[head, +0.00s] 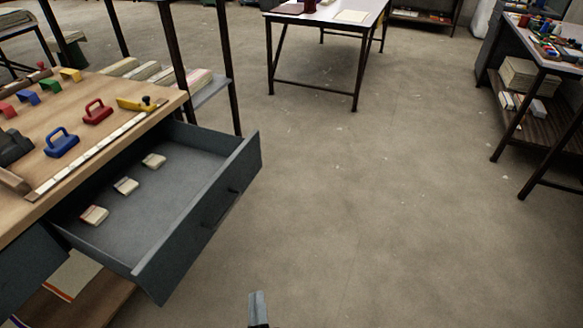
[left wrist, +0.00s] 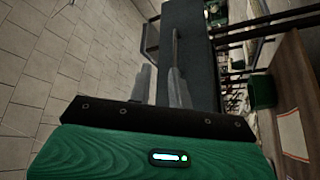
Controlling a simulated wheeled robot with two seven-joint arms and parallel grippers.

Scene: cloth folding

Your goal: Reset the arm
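My left gripper (head: 258,310) shows at the bottom edge of the head view as a small grey finger tip over bare floor, in front of the open drawer. In the left wrist view its two grey fingers (left wrist: 162,75) stand a little apart, with nothing seen between them but a dark grey surface behind. The rest of the left arm is outside the head view. My right gripper is in neither view.
A grey drawer (head: 193,236) is pulled out of the wooden workbench (head: 60,115) at left, with several small pale blocks inside. Coloured handled blocks lie on the bench. A table (head: 330,22) stands at the back, shelves at right. The middle floor is clear.

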